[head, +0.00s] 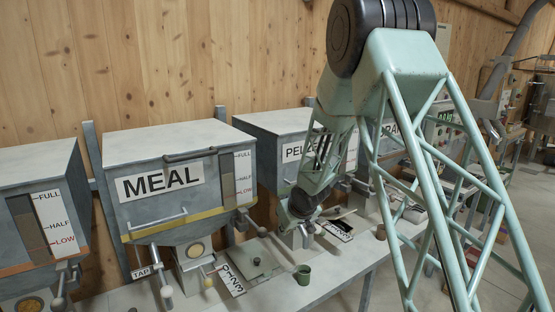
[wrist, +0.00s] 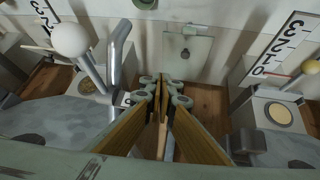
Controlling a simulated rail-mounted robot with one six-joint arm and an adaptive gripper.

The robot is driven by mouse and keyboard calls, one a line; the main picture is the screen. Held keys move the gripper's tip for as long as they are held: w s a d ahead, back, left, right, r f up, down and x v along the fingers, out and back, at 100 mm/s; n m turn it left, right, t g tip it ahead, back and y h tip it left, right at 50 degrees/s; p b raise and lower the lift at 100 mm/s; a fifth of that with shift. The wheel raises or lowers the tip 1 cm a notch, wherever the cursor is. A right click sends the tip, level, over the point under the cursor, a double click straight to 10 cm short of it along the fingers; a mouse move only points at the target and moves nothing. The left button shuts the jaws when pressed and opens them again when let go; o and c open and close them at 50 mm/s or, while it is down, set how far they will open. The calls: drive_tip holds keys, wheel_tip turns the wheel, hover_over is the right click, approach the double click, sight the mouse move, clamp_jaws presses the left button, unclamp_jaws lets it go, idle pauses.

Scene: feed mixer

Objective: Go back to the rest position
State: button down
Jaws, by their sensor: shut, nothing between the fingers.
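My gripper (wrist: 163,82) points down between two hopper fronts in the wrist view. Its fingers are together with nothing between them. In the head view my arm bends down in front of the PELLET-side hopper (head: 283,124), and its end is close above the bench (head: 330,281). The fingers are hard to make out there. The MEAL hopper (head: 180,207) stands to the left of my arm, apart from it.
A white-knobbed lever (wrist: 70,39) and a bent metal handle (wrist: 118,55) are left of the fingers in the wrist view. A flat square plate (wrist: 187,55) lies beyond them. A small green cup (head: 303,275) stands near the bench's front edge. Open floor lies at right.

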drive_tip(key=s+d+r+m+h, duration=0.2)
drive_tip(key=s+d+r, duration=0.6)
drive_tip(key=s+r, duration=0.5)
drive_tip(key=s+d+r+m+h, duration=0.1)
drive_tip(key=s+d+r, duration=0.7)
drive_tip(key=s+r, duration=0.4)
drive_tip(key=s+d+r+m+g+b, duration=0.1)
drive_tip(key=s+r, duration=0.1)
drive_tip(key=s, duration=1.8)
drive_tip(key=s+d+r+m+g, duration=0.1)
drive_tip(key=s+r+g, duration=0.1)
drive_tip(key=s, duration=1.8)
drive_tip(key=shift+s+m+y+b, duration=0.3)
drive_tip(key=shift+y+b, duration=0.1)
